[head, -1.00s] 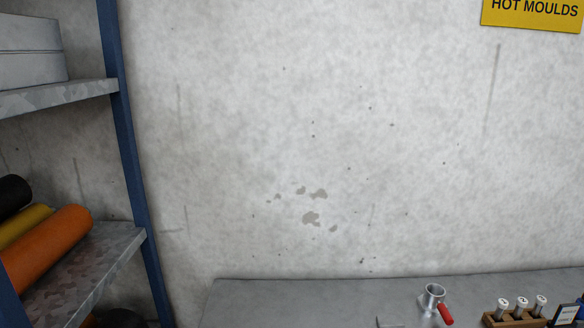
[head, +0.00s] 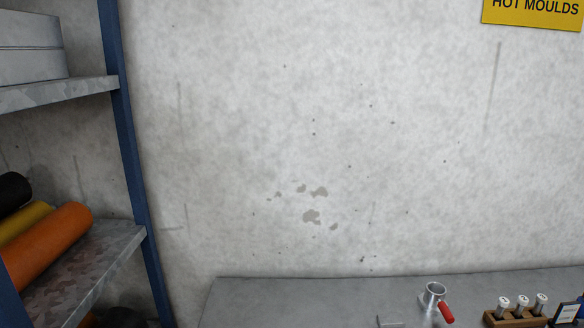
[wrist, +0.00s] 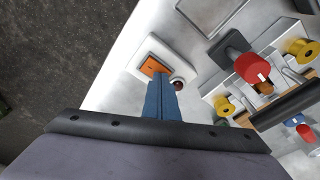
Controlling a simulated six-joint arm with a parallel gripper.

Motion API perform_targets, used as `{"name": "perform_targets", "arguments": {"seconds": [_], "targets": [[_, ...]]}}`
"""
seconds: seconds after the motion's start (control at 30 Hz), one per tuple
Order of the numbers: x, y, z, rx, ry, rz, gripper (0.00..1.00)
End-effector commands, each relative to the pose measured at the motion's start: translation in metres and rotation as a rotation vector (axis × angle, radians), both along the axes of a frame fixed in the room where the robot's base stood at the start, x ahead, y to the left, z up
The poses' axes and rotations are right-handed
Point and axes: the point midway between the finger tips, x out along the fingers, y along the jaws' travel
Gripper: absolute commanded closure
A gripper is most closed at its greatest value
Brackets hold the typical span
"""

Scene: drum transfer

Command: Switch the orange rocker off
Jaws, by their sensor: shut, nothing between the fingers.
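The orange rocker (wrist: 151,67) shows in the wrist view, set in a white rounded housing (wrist: 143,48) on the pale bench. My gripper (wrist: 160,78) is shut and empty, its blue fingers together. The fingertips appear at the rocker's lower right edge and hide part of it; whether they touch it I cannot tell. A small dark red round part (wrist: 178,83) sits on the housing just right of the fingertips. Which way the rocker is tipped is too small to tell. The head view shows neither rocker nor gripper.
In the wrist view, a red-ended grey handle (wrist: 252,66) and yellow spool-like parts (wrist: 303,50) stand to the right. The dark floor (wrist: 60,60) lies left, past the bench edge. The head view shows a metal ring with a red handle (head: 446,312) and a wooden vial rack (head: 495,319).

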Motion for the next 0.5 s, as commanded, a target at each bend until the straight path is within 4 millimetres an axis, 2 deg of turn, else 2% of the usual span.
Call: {"name": "perform_targets", "arguments": {"seconds": [0.17,0.5], "targets": [[-0.002,0.003,0.000,0.009,0.005,-0.001,1.00],[-0.001,0.002,0.025,0.006,0.004,0.000,1.00]]}}
